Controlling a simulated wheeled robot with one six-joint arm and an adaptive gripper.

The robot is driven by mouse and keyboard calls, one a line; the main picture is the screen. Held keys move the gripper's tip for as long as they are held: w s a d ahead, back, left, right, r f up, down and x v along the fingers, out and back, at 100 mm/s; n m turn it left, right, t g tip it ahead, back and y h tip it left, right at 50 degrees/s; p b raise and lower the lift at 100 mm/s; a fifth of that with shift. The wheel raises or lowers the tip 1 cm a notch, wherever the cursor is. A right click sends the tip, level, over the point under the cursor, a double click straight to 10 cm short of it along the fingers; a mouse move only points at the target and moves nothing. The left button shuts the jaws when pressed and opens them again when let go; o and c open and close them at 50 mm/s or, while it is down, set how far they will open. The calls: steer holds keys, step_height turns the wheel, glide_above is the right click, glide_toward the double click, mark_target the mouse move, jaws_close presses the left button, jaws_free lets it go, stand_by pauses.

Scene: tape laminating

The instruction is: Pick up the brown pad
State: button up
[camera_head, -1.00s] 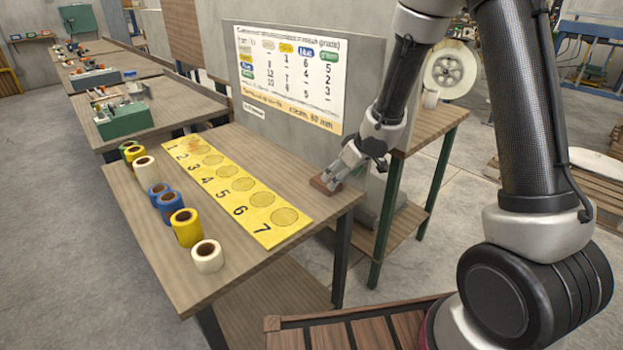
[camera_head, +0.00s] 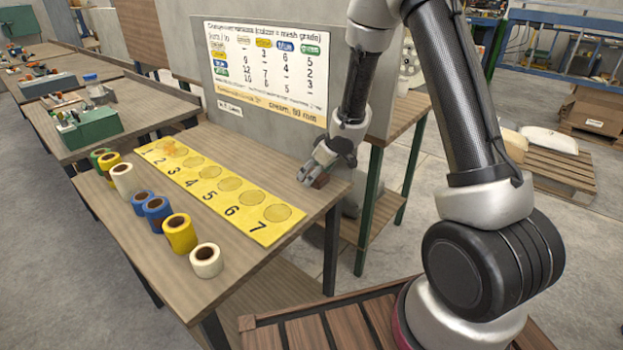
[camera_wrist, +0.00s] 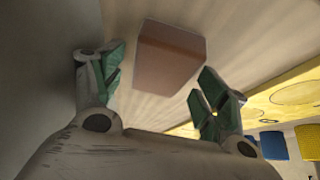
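The brown pad (camera_wrist: 168,58) is a small brown block in the wrist view, lying on the wooden table between and just beyond my fingertips. In the head view the brown pad (camera_head: 320,180) shows at the table's right corner, partly hidden by my gripper (camera_head: 313,170). In the wrist view my gripper (camera_wrist: 157,84) is open, with one green-padded finger on each side of the pad. I see gaps between the pad and both fingers there. The table (camera_head: 250,280) has a wood-grain top.
A yellow numbered strip (camera_head: 215,190) lies left of the pad. Several tape rolls, including a white one (camera_head: 206,261) and a yellow one (camera_head: 180,234), stand along the table's front-left side. A grey panel with a printed chart (camera_head: 265,70) stands upright close behind my gripper.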

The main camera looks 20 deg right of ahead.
steer(key=c, duration=0.7)
steer(key=shift+s+a+r, duration=0.15)
steer(key=shift+a+r, duration=0.05)
steer(key=shift+r, duration=0.3)
step_height(320, 180, up, 6)
steer(key=shift+d+f, duration=0.1)
steer(key=shift+f, duration=0.05)
steer(key=s+a, duration=0.3)
steer(key=a, duration=0.2)
steer(key=s+a, duration=0.4)
steer(key=a, duration=0.1)
steer(key=s+a, duration=0.4)
steer(key=a, duration=0.2)
steer(key=shift+s, duration=0.25)
